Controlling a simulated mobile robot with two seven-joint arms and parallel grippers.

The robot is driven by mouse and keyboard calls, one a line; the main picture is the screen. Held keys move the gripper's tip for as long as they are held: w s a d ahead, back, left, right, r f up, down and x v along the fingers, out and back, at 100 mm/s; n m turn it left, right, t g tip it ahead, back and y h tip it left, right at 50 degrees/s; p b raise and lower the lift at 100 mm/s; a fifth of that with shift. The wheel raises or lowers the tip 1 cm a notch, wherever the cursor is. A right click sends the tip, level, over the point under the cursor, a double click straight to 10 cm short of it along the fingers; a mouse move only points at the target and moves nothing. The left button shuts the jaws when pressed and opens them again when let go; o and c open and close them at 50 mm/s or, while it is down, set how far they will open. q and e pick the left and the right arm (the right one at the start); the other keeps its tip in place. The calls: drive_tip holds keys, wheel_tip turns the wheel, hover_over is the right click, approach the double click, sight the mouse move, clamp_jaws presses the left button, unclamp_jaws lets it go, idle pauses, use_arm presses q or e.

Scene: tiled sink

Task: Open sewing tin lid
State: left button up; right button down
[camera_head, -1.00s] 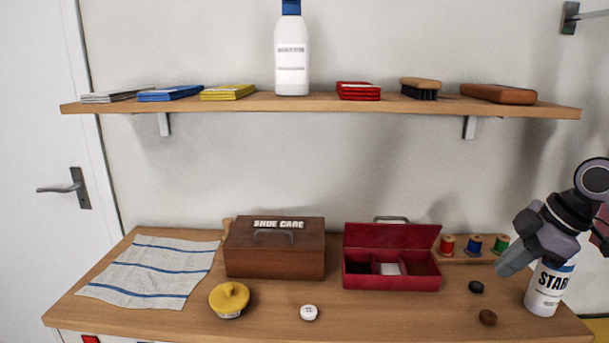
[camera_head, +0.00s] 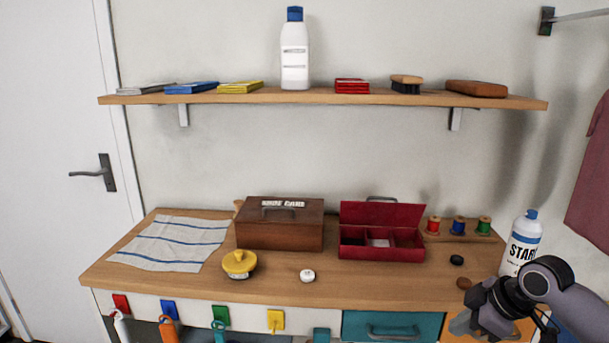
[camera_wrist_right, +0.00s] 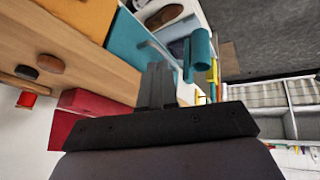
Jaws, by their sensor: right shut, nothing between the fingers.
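The red sewing tin (camera_head: 381,253) stands on the wooden counter, right of the middle in the head view. Its lid (camera_head: 382,214) is raised upright at the back, so the compartments show, with a white item in one. Red also shows at the lower left of the right wrist view (camera_wrist_right: 75,122), probably the tin. My right gripper (camera_head: 459,324) is low in front of the counter, by the drawer fronts, apart from the tin. In the right wrist view its fingers (camera_wrist_right: 157,84) are together and empty. My left gripper is out of view.
A brown shoe care box (camera_head: 279,234), yellow round container (camera_head: 239,264) and white button (camera_head: 307,276) sit left of the tin. Thread spools (camera_head: 458,226) and a starch bottle (camera_head: 522,242) are at the right. A shelf (camera_head: 320,98) hangs above; a teal drawer (camera_head: 397,325) is below.

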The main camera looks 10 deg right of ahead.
drive_tip(key=s+a+f+m+t, duration=0.2)
drive_tip(key=s+a+f, duration=0.4)
drive_tip(key=f, duration=0.3)
drive_tip(key=s+a+f+m+t, duration=0.1)
drive_tip(key=s+a+f+m, duration=0.3)
drive_tip(key=s+a+f, duration=0.3)
wheel_tip(320, 180, down, 3)
drive_tip(key=shift+a+r+t, duration=0.2)
drive_tip(key=shift+a+t, duration=0.2)
drive_tip(key=shift+a, duration=0.25)
drive_tip(key=c, duration=1.7)
unclamp_jaws()
drive_tip(key=s+a, duration=0.1)
drive_tip(key=s, duration=0.1)
drive_tip(key=s+m+t, duration=0.1)
drive_tip(key=s, duration=0.1)
drive_tip(key=s+a+m, duration=0.1)
drive_tip(key=s, duration=0.1)
drive_tip(key=shift+s+a+f+h, duration=0.15)
drive_tip(key=shift+a+f+h, duration=0.1)
drive_tip(key=shift+a+h, duration=0.15)
drive_tip(key=shift+c, duration=0.2)
drive_tip(key=shift+o, duration=1.3)
drive_tip(key=shift+s+t, duration=0.2)
drive_tip(key=shift+t, duration=0.1)
